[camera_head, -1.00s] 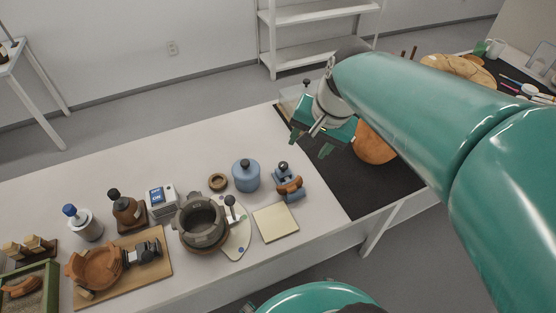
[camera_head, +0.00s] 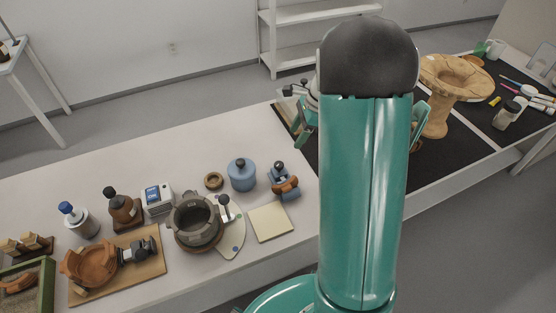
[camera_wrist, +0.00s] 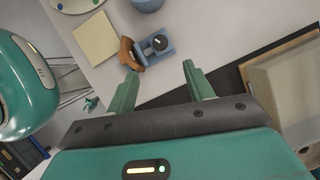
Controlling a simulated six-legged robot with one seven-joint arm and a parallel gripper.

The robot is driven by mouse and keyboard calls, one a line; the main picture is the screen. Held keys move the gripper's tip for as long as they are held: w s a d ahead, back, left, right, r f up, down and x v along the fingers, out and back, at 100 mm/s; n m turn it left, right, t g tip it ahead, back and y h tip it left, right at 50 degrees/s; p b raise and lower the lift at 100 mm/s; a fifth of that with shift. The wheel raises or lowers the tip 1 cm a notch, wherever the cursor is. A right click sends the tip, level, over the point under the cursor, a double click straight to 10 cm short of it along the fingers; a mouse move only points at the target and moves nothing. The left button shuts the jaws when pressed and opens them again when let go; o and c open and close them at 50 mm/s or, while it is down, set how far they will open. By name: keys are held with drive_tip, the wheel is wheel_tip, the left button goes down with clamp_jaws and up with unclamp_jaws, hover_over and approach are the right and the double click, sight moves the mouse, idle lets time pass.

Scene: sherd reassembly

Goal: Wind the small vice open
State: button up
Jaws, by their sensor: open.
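The small blue vice (camera_head: 279,176) stands on the white bench in the head view, with a dark knob on top. A curved orange-brown sherd (camera_head: 286,187) sits at its front, seemingly in its jaws. In the wrist view the vice (camera_wrist: 157,46) and the sherd (camera_wrist: 130,54) lie just beyond the fingertips. My gripper (camera_wrist: 160,69) is open and empty, its green fingers spread and apart from the vice. In the head view my arm hides most of the gripper.
A cream pad (camera_head: 270,222) and a blue jar (camera_head: 241,174) stand left of the vice. A grey ring-shaped vessel (camera_head: 194,219) is farther left. A black mat (camera_head: 450,150) lies right, bearing a tan pedestal bowl (camera_head: 455,78). A pale box (camera_wrist: 290,95) shows right in the wrist view.

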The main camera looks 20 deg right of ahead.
sight(279, 164)
drive_tip(key=x, duration=1.3)
drive_tip(key=shift+d, duration=0.15)
drive_tip(key=shift+c, duration=0.2)
drive_tip(key=c, duration=0.9)
